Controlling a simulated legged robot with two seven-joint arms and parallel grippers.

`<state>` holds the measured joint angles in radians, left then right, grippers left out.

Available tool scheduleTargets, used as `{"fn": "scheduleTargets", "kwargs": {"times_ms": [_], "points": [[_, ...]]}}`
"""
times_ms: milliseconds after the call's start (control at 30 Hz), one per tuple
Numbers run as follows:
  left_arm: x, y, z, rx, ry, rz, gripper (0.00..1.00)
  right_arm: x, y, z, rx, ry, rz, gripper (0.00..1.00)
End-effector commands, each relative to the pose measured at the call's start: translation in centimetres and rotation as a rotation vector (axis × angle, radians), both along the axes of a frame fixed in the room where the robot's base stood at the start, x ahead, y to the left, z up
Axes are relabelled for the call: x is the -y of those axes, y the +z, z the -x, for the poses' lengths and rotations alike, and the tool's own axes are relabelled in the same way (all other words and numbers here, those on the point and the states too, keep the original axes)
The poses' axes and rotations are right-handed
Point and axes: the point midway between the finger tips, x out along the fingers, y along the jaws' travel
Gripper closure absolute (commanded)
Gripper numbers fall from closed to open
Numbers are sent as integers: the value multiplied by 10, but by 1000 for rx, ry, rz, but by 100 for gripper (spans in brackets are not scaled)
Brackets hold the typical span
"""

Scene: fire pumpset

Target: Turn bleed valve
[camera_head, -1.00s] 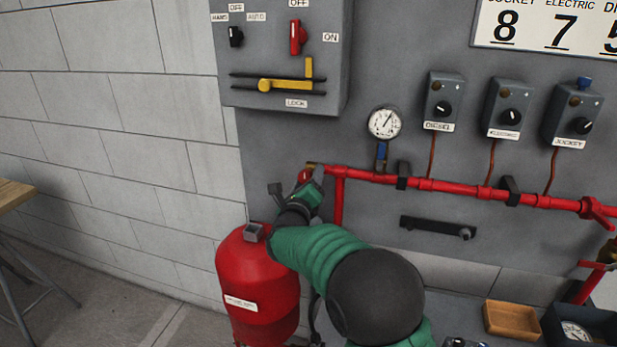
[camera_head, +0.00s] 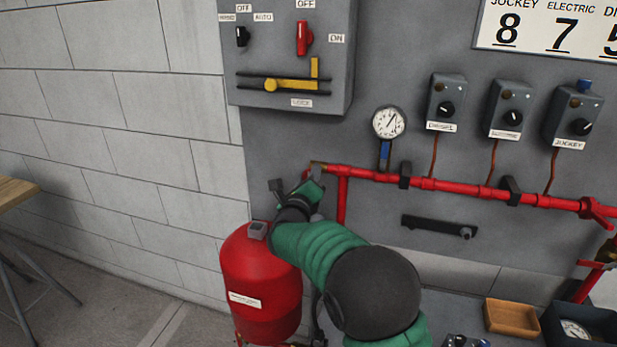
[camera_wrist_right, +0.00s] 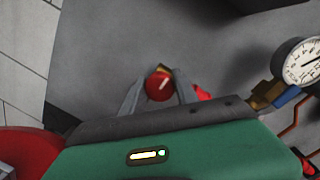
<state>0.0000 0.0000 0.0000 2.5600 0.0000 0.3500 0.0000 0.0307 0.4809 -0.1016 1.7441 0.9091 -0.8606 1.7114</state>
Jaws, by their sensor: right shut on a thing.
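The bleed valve has a round red knob with a pale line on it, at the left end of the red pipe by a brass fitting. In the right wrist view the red knob (camera_wrist_right: 158,87) sits between the two grey fingers of my right gripper (camera_wrist_right: 160,93), which is shut on it. In the head view my right gripper (camera_head: 312,184) is at the pipe's left end and covers most of the knob. The pale line on the knob is tilted in the wrist view. My left gripper is out of view.
The red pipe (camera_head: 455,186) runs right along the grey panel. A pressure gauge (camera_head: 389,122) with a blue lever stands above it. A red tank (camera_head: 258,283) is below my right forearm. A grey switch box (camera_head: 287,60) hangs above.

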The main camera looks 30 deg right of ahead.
Motion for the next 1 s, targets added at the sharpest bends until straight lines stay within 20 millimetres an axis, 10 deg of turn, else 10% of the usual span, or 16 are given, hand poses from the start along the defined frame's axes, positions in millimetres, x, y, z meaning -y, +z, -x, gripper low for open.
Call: {"fn": "scheduleTargets", "kwargs": {"times_ms": [1000], "points": [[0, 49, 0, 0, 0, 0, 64, 0, -3, 1, -587, 1, 482, 100]]}}
